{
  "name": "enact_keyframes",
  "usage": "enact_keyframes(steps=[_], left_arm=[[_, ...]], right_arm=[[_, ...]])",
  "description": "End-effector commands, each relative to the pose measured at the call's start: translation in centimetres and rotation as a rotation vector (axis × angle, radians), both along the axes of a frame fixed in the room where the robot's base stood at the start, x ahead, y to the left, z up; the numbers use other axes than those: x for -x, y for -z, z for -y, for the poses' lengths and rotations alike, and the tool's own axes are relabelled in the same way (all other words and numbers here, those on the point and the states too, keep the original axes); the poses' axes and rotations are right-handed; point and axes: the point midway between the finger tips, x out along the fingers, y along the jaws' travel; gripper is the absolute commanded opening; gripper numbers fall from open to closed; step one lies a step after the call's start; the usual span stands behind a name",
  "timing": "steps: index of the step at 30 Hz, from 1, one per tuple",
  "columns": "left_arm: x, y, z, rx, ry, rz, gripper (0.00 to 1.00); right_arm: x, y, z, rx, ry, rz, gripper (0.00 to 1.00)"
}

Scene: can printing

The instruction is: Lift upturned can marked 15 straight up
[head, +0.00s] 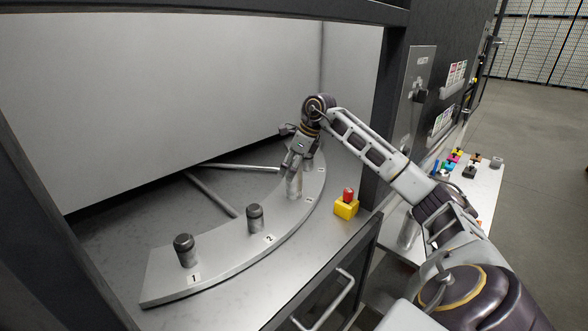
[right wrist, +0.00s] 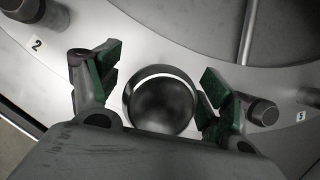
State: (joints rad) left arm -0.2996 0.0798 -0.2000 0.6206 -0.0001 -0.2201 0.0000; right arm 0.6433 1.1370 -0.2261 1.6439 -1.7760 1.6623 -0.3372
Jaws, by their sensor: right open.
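A shiny metal can (head: 294,189) stands on the curved grey plate (head: 215,262), below my right gripper (head: 297,166). In the right wrist view the can (right wrist: 162,103) shows its round end, a bright rim around a dark, hollow-looking centre. No marking 15 is readable on it. My right gripper (right wrist: 162,80) is open, with its green-padded fingers on either side of the can; a gap shows on both sides at the rim. My left gripper is not in view.
Dark pegs stand on the plate by label 1 (head: 184,250) and label 2 (head: 255,217); another peg (right wrist: 263,112) is right of the right finger. A red button on a yellow box (head: 346,207) is near the can. A dark frame post (head: 380,110) stands beside my arm.

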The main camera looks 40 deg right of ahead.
Motion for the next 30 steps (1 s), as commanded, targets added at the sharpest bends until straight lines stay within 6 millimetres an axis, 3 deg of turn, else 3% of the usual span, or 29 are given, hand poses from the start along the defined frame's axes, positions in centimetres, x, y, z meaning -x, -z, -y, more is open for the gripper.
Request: enact_keyframes(steps=[6, 20, 30], left_arm=[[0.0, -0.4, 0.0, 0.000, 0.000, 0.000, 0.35], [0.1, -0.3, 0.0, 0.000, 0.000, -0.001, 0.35], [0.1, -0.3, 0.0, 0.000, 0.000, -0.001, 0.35]], right_arm=[[-0.5, 1.4, -0.3, -0.001, -0.001, -0.003, 0.79], [-0.5, 1.5, -0.3, 0.001, 0.000, -0.001, 0.79], [-0.5, 1.5, -0.3, 0.001, 0.000, -0.001, 0.43]])
